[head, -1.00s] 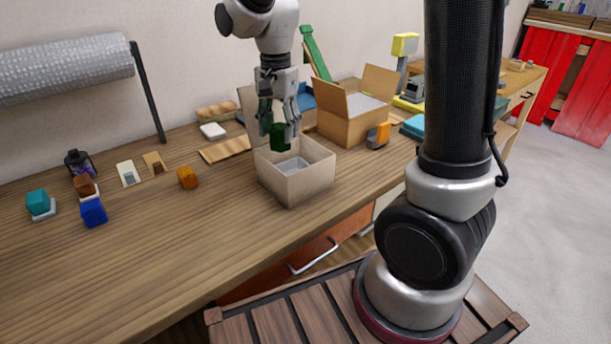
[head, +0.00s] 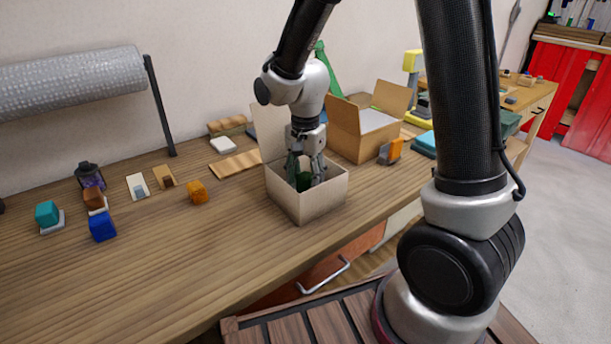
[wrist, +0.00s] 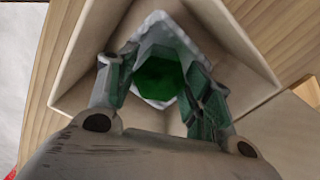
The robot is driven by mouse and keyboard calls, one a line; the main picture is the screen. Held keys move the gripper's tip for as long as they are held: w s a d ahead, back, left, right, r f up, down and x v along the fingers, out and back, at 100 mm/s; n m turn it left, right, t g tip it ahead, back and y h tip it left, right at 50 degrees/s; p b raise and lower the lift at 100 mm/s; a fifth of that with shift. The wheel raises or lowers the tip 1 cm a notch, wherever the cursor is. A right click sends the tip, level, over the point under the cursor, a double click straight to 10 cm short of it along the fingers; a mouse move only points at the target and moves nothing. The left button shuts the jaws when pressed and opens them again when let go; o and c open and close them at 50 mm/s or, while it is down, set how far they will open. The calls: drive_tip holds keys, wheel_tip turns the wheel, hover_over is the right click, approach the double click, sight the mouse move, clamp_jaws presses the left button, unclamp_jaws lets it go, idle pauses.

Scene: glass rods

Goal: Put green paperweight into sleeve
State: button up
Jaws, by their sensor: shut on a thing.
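The green paperweight (head: 304,181) is dark green glass, held between the fingers of my gripper (head: 305,172). It is low inside the open white box (head: 312,204). In the wrist view the green paperweight (wrist: 160,76) sits between the two fingertips of my gripper (wrist: 160,90), above a pale grey sleeve (wrist: 155,18) in the box. The sleeve's edges show around the paperweight as a diamond shape. Whether the paperweight touches the sleeve I cannot tell. The fingers are shut on the paperweight.
A brown cardboard box (head: 350,142) stands behind, with an orange item (head: 390,151) to its right. An amber block (head: 196,192), a teal block (head: 47,213) and a blue block (head: 102,225) lie to the left. The front left of the bench is clear.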

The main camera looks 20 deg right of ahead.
sight(306, 176)
drive_tip(key=shift+f, duration=0.25)
drive_tip(key=o, duration=1.3)
wheel_tip(306, 176, up, 13)
drive_tip(key=s+d+r+n+t, duration=0.1)
drive_tip(key=s+d+r+n, duration=0.1)
drive_tip(key=s+d, duration=0.3)
drive_tip(key=s+d+r+n+t, duration=0.1)
drive_tip(key=s+d+r+n, duration=0.1)
drive_tip(key=s+d+n, duration=0.2)
drive_tip(key=s+d+r+n+t, duration=0.2)
drive_tip(key=s+d, duration=0.4)
drive_tip(key=s, duration=0.4)
drive_tip(key=shift+r+n, duration=0.4)
drive_tip(key=shift+n, duration=0.5)
